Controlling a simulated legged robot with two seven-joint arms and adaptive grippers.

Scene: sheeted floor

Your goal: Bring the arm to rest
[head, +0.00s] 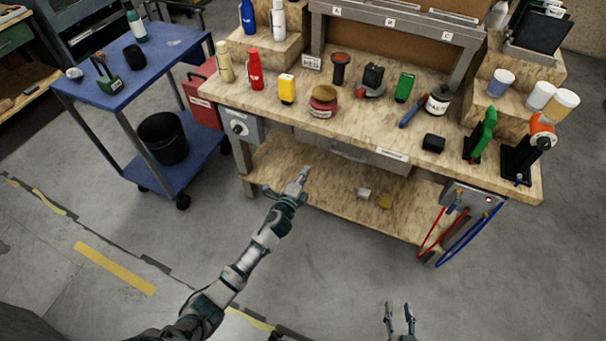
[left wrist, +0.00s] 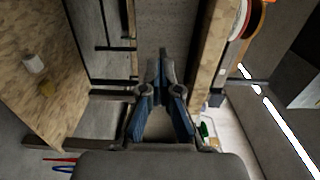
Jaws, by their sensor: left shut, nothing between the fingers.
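My left arm comes in from the lower left in the head view. Its gripper (head: 302,177) is in front of the workbench (head: 325,115), in the picture over the lower shelf (head: 272,165). In the left wrist view the left gripper (left wrist: 162,55) has its fingertips together with nothing between them. My right gripper (head: 400,312) shows at the bottom edge of the head view, over bare floor. Its two fingers stand apart with nothing between them.
Bottles, cans and tools stand on the bench top. A blue cart (head: 150,75) is at the left, with a black bucket (head: 163,138) on its lower shelf. Red and blue hoses (head: 458,240) hang at the bench's right end. The floor in front is clear.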

